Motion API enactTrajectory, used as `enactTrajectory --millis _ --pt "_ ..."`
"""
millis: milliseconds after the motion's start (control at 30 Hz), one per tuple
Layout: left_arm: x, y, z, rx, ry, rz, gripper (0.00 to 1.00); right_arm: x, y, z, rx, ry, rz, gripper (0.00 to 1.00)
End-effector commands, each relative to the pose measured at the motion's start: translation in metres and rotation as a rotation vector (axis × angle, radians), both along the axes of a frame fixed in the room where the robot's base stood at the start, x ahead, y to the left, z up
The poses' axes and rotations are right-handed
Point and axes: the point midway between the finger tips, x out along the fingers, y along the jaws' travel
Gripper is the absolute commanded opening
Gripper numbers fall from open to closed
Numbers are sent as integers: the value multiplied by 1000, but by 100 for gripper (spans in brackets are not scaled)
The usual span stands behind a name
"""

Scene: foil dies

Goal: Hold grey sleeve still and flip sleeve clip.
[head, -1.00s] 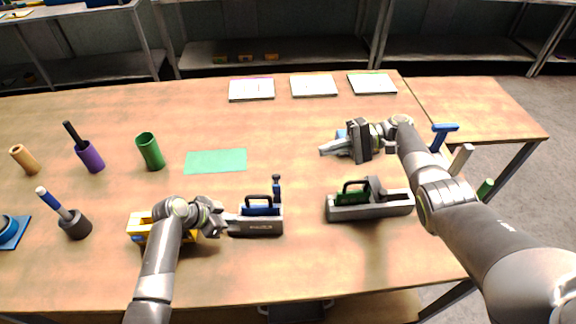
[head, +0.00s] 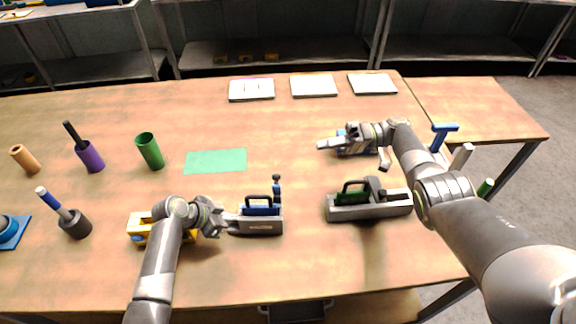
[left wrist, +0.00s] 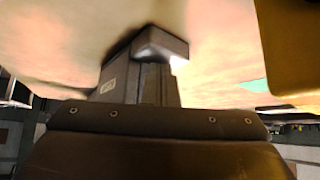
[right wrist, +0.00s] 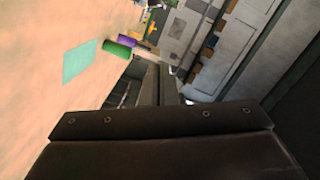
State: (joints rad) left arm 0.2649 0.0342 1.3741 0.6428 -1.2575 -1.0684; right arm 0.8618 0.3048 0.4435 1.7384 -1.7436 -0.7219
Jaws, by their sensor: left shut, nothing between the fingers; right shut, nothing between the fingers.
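A grey sleeve (head: 258,228) lies on the table in the head view, with a blue block and a black handle on top. An upright blue lever with a dark knob, which looks like its clip (head: 277,190), rises at its right end. My left gripper (head: 232,224) is shut with its tips at the sleeve's left end; I cannot tell whether they touch. A second grey sleeve (head: 370,212) with a green block and a grey upright piece lies to the right. My right gripper (head: 324,145) is shut and empty above the table behind it, pointing left.
A yellow block (head: 140,228) sits beside my left wrist; a blue object (head: 352,149) is partly hidden under my right gripper. A green mat (head: 216,161), a green cylinder (head: 150,151) and a grey holder (head: 75,224) stand left. The front middle is clear.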

Motion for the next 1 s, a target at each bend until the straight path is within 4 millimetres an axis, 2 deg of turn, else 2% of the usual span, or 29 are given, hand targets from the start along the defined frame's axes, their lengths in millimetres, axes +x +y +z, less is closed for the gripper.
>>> enactTrajectory --millis 133,267,700,1000 --pt "-2 1 -3 3 7 1 0 0 3 -1 0 0 1 0" --pt "-2 1 -3 3 7 1 0 -2 16 -2 0 -1 2 0" --pt "-2 1 -3 3 7 1 0 -11 103 -10 0 2 1 0" --pt "-2 1 -4 3 7 0 0 -35 103 -23 -1 2 -1 0"
